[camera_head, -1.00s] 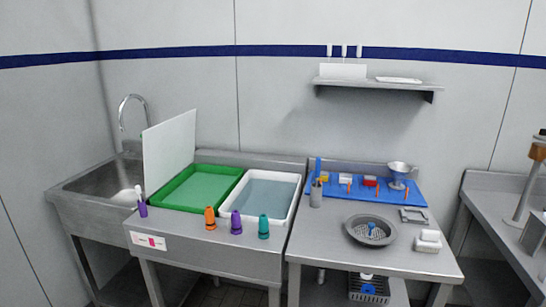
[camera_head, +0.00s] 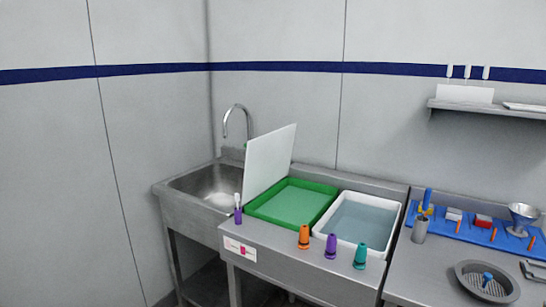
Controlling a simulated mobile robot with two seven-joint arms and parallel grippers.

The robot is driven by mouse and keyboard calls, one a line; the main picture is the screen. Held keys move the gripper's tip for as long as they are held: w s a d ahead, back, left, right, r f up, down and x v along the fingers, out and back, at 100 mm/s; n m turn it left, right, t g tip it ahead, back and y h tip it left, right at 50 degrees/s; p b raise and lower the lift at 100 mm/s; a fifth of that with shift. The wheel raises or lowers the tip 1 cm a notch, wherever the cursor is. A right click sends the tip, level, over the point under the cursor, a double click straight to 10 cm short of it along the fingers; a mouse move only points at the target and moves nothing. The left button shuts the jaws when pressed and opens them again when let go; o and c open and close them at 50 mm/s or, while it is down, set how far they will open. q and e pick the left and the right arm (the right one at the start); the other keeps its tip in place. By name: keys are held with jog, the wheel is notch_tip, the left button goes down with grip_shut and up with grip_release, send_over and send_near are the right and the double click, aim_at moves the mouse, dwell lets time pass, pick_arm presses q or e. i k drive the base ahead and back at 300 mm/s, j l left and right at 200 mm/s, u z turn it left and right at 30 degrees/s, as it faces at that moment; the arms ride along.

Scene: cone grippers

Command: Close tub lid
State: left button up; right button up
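A green tub (camera_head: 317,191) sits on the steel counter in the head view, with its lighter green inside showing. A flat white panel (camera_head: 270,164), which looks like the lid, stands steeply upright along the tub's left side, so the tub is open on top. A white tub (camera_head: 388,246) with grey-blue contents, also open, stands just right of the green tub. Neither of my grippers shows in the head view.
A purple-handled brush (camera_head: 238,210) stands left of the green tub. A sink (camera_head: 212,186) lies further left, and a blue board (camera_head: 470,233) right.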

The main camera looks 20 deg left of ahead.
aim_at(268, 158)
jog(key=i+j+z, duration=0.3)
jog(key=j, duration=1.05)
jog(key=i+j+z, duration=0.3)
jog(key=j, duration=1.1)
jog(key=j+z, duration=0.3)
jog(key=j, duration=1.1)
jog(key=u, duration=0.7)
